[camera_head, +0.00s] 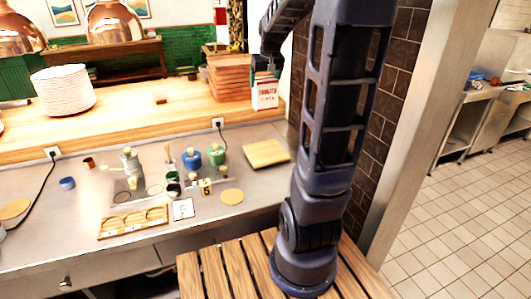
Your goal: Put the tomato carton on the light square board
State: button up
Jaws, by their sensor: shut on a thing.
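The tomato carton (265,95) is white with red lettering and stands upright at the right end of the raised wooden counter, beside a stack of wooden crates. My gripper (265,72) reaches down from above and is shut on the carton's top. The fingers are small and partly dark against the background. I cannot tell whether the carton's base touches the counter. The light square board (266,153) lies flat and bare on the steel worktop, below the carton in the picture and left of my arm.
The stacked wooden crates (229,76) stand just left of the carton. Blue and green pots (216,154), a round board (232,197) and a slotted wooden tray (133,221) sit left of the square board. A plate stack (63,90) is far left. A dark brick wall (397,80) rises at right.

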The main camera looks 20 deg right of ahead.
jog(key=shift+s+a, duration=0.15)
jog(key=shift+s, duration=0.5)
jog(key=shift+s+f, duration=0.1)
jog(key=shift+f, duration=0.3)
notch_tip(320, 180, down, 19)
jog(key=shift+f, duration=0.2)
jog(key=o, duration=1.9)
